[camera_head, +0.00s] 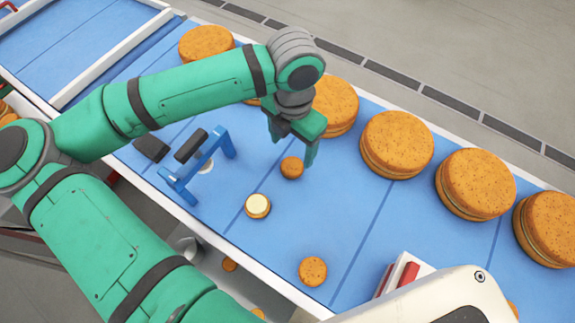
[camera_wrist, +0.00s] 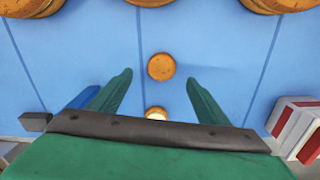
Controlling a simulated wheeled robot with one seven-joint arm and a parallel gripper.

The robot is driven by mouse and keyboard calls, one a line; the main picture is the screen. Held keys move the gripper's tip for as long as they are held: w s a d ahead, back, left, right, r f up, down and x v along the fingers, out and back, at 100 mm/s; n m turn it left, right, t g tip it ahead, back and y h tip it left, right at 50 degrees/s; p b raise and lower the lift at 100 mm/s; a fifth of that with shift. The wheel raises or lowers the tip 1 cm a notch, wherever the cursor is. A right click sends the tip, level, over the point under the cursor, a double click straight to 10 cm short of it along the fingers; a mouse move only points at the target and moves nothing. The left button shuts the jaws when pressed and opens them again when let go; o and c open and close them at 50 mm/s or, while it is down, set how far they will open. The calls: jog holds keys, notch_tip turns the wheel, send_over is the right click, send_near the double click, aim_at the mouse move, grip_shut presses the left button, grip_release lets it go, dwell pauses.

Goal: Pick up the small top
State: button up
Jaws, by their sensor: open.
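A small round brown top (camera_head: 291,168) lies flat on the blue belt, just below my gripper (camera_head: 293,148). In the wrist view the small top (camera_wrist: 161,67) lies between the two spread green fingers, with blue belt showing on both sides of it. My gripper is open and empty. A small base with a pale cream filling (camera_head: 257,206) sits apart from the top, nearer the belt's front edge. In the wrist view this base (camera_wrist: 156,114) is partly hidden by my gripper's body. Another small brown round (camera_head: 313,271) lies near the front edge.
Several large filled rounds (camera_head: 397,143) stand in a row along the belt's far side. A blue stand with a dark bar (camera_head: 196,163) is left of the base. A red and white block (camera_head: 400,273) stands at front right. Blue belt (camera_head: 345,215) right of the base is clear.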

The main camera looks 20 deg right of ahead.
aim_at(292, 166)
jog(key=shift+s+f, duration=0.15)
jog(key=shift+f, duration=1.8)
jog(key=shift+s+f, duration=0.15)
jog(key=shift+f, duration=1.75)
jog(key=shift+c, duration=0.7)
jog(key=c, duration=0.7)
